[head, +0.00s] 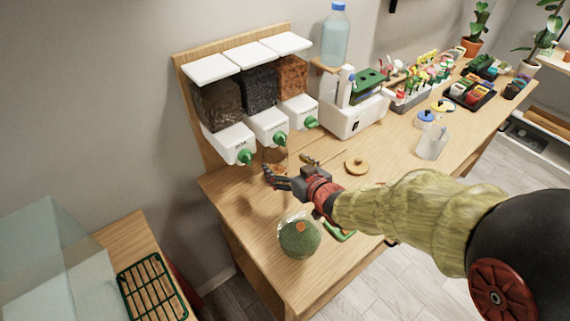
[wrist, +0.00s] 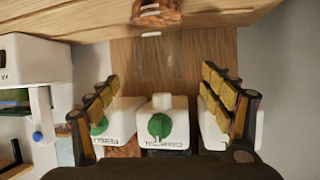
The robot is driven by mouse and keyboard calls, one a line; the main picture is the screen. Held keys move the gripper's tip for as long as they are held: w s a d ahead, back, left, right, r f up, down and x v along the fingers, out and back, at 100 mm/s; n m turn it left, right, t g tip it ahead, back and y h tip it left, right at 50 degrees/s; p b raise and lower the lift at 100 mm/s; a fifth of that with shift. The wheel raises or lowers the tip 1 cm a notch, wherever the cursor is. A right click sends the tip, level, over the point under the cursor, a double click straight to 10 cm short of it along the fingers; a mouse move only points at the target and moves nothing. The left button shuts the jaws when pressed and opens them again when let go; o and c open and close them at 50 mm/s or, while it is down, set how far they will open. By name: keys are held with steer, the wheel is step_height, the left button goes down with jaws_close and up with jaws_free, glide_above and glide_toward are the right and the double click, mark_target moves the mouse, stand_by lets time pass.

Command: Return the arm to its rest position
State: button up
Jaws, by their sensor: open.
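My arm reaches from the lower right over the wooden bench (head: 345,195) in the head view. My gripper (head: 269,178) is at its far end, low in front of the dispensers. In the wrist view my gripper (wrist: 160,100) has its padded fingers wide apart, with nothing held between them. A clear jar (head: 275,158) with brown-orange contents stands just beyond the fingertips, partly hidden. It also shows at the top of the wrist view (wrist: 155,14), apart from the fingers.
White dispensers (head: 268,127) with green knobs stand close behind my gripper. A round green plant in a clear container (head: 299,239) stands near my wrist. A wooden lid (head: 357,166) and a clear jug (head: 432,142) are to the right. A water bottle (head: 335,38) stands high behind.

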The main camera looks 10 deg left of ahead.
steer(key=s+d+r+m+h, duration=0.2)
steer(key=d+r+h, duration=0.15)
steer(key=d, duration=0.55)
steer(key=s+d+r+m+h, duration=0.25)
steer(key=d+r, duration=0.25)
steer(key=d, duration=0.4)
steer(key=s+d+r+m+g+h, duration=0.1)
steer(key=s+d, duration=0.4)
steer(key=s, duration=0.6)
steer(key=s+d+r+m+g+h, duration=0.1)
steer(key=s+d+g, duration=0.3)
steer(key=s, duration=0.8)
steer(key=shift+d+m, duration=0.45)
steer(key=shift+d, duration=0.15)
steer(key=shift+r, duration=0.1)
steer(key=shift+c, duration=0.2)
